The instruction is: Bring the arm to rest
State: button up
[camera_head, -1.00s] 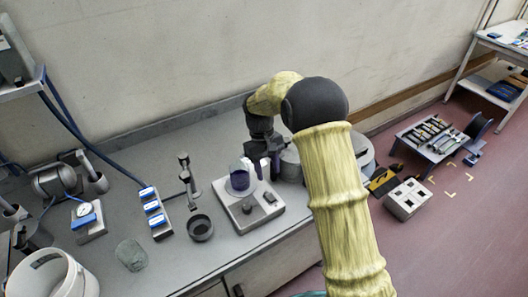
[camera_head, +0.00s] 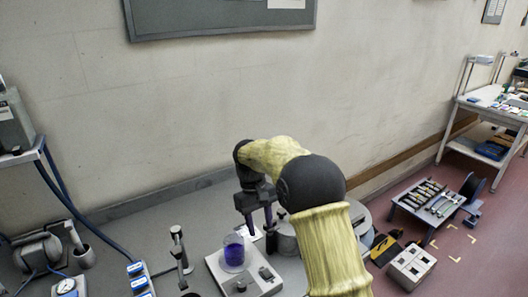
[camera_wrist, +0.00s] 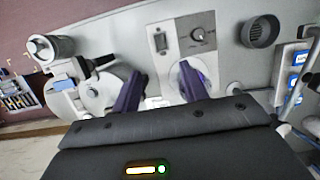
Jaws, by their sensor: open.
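My gripper (camera_head: 259,226) is open, pointing down over the bench just behind and to the right of a clear beaker (camera_head: 234,254) of purple liquid. The beaker stands upright on a light grey hot plate (camera_head: 262,284). In the wrist view, my two dark purple fingers (camera_wrist: 160,88) are spread apart with no object clearly held between them. The hot plate's knob face also shows there (camera_wrist: 196,36). My bent arm covers part of the bench in the head view.
A round grey device (camera_head: 285,238) stands close to the right of my gripper. A stand with a clamp (camera_head: 180,250) is left of the hot plate. A low tool table (camera_head: 428,203) and a pale block (camera_head: 411,267) are on the floor at right. The wall behind is bare below a board (camera_head: 220,16).

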jog(key=s+d+m+t, duration=0.2)
jog(key=s+d+m, duration=0.1)
jog(key=s+d, duration=0.5)
jog(key=s+d+f+m+t+y, duration=0.1)
jog(key=s+d+m+t, duration=0.2)
jog(key=s+d, duration=0.6)
jog(key=s, duration=0.4)
jog(key=shift+s+d+m+y, duration=0.25)
jog(key=shift+s+m+y, duration=0.05)
jog(key=shift+s+m, duration=0.1)
jog(key=shift+c, duration=0.2)
